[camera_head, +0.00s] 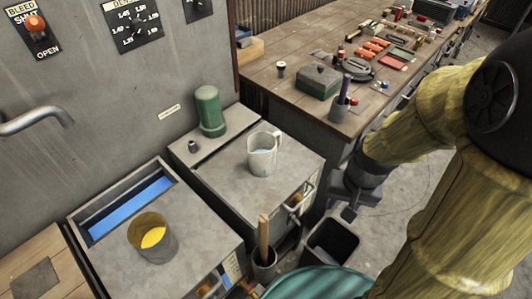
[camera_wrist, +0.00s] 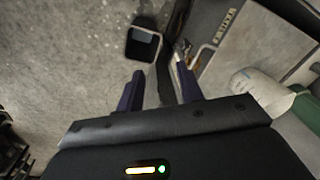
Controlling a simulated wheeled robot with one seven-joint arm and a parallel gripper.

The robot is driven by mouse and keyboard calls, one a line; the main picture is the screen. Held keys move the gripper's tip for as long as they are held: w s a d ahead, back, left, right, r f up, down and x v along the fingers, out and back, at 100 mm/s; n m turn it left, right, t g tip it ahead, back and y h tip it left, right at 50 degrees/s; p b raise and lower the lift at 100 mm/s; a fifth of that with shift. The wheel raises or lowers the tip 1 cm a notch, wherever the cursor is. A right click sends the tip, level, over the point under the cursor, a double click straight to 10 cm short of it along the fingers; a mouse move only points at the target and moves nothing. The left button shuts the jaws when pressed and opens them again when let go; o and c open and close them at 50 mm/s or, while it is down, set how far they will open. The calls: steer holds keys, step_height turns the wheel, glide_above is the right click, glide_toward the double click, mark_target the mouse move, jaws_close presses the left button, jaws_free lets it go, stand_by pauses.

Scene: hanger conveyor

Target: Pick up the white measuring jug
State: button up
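The white measuring jug (camera_head: 263,158) stands upright on a grey cabinet top (camera_head: 228,178), in the middle of the head view. Its handle is at the upper right of the jug. In the wrist view the jug (camera_wrist: 256,86) shows at the right, outside the space between my fingers. My gripper (camera_head: 349,203) is to the right of the jug and apart from it, beyond the cabinet's side. In the wrist view my gripper (camera_wrist: 159,88) has its two dark fingers spread, with nothing between them.
A green cylinder (camera_head: 209,112) and a small dark cap (camera_head: 193,146) stand behind the jug. A can with yellow contents (camera_head: 152,238) is on the left cabinet. A dark bin (camera_head: 331,243) is on the floor below my gripper. A cluttered workbench (camera_head: 283,88) stands behind.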

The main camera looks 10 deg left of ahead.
mark_target(280, 140)
steer(key=w+a+f+m+g+y+p, duration=0.2)
steer(key=a+f+m+y, duration=0.4)
steer(key=a+m+y, duration=0.55)
steer(key=w+d+f+m+t, duration=0.1)
steer(key=w+d+m+t, duration=0.1)
steer(key=w+m+t, duration=0.2)
steer(key=w+d+f+m+t, duration=0.1)
steer(key=w+d+m+t, duration=0.1)
steer(key=w+m+t, duration=0.3)
steer(key=w+d+f+m+t, duration=0.2)
steer(key=w+m+t, duration=0.3)
steer(key=shift+d+m, duration=0.25)
steer(key=shift+d, duration=0.05)
steer(key=p+x, duration=0.3)
steer(key=x, duration=0.9)
steer(key=shift+w+r, duration=0.15)
steer(key=shift+w, duration=0.05)
